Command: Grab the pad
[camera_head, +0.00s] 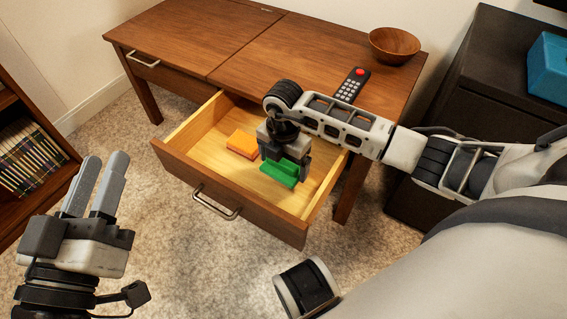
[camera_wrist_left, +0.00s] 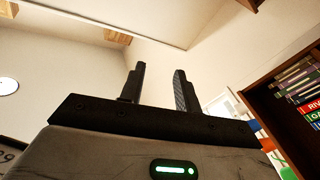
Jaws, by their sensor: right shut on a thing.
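A green pad (camera_head: 278,173) is inside the open drawer (camera_head: 203,185), toward its right side. My right gripper (camera_head: 283,160) reaches down into the drawer and is shut on the green pad; its fingers partly hide the pad. I cannot tell whether the pad touches the drawer floor. An orange pad (camera_head: 243,143) lies in the drawer just left of the right gripper. My left gripper (camera_head: 103,185) is raised at the lower left, open and empty, away from the drawer. Its two fingers stand apart in the left wrist view (camera_wrist_left: 158,85).
The wooden table (camera_head: 180,35) holds a remote (camera_head: 352,85) and a wooden bowl (camera_head: 394,45). A dark cabinet (camera_head: 490,85) with a blue box (camera_head: 548,66) stands at the right. A bookshelf (camera_head: 12,98) stands at the left. Carpet before the drawer is clear.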

